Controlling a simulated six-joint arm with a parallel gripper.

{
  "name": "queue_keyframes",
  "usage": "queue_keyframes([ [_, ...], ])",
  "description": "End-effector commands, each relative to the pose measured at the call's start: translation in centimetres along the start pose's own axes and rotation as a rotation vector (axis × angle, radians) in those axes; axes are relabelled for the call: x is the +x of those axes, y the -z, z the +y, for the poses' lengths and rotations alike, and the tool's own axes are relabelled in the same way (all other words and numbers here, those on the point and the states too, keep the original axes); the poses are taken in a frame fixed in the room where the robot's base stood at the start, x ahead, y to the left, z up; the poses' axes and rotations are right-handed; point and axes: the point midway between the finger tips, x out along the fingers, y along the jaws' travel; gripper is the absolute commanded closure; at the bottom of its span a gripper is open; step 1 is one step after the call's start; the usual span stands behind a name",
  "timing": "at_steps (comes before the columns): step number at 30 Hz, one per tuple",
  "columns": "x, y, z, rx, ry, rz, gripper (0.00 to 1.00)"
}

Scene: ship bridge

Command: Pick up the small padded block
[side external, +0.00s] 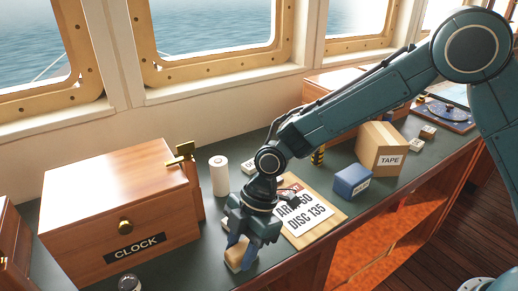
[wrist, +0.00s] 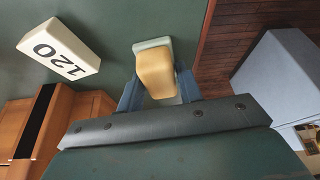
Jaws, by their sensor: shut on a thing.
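The small padded block (wrist: 155,72) is tan with a pale backing at its far end in the wrist view. In the side external view, the block (side external: 236,259) shows low between my gripper's fingers, near the counter's front edge. My gripper (side external: 241,254) points down and is shut on it. In the wrist view the two blue fingers of my gripper (wrist: 158,92) press on both sides of the block. I cannot tell whether the block touches the counter.
A wooden CLOCK box (side external: 120,215) stands left of my gripper. A white roll (side external: 219,176), a labelled board (side external: 328,228), a blue box (side external: 352,181) and a TAPE carton (side external: 381,148) stand behind or right. A white block marked 120 (wrist: 60,48) lies left in the wrist view.

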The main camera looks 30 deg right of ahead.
Motion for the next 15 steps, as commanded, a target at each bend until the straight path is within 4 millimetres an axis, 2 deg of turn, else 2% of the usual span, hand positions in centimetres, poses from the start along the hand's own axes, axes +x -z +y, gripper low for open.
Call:
queue_keyframes([
  [8,-1.2,0.5,0.1,-0.001,-0.002,0.002,0.87],
  [15,-4.2,1.8,0.1,-0.002,-0.004,0.002,0.87],
])
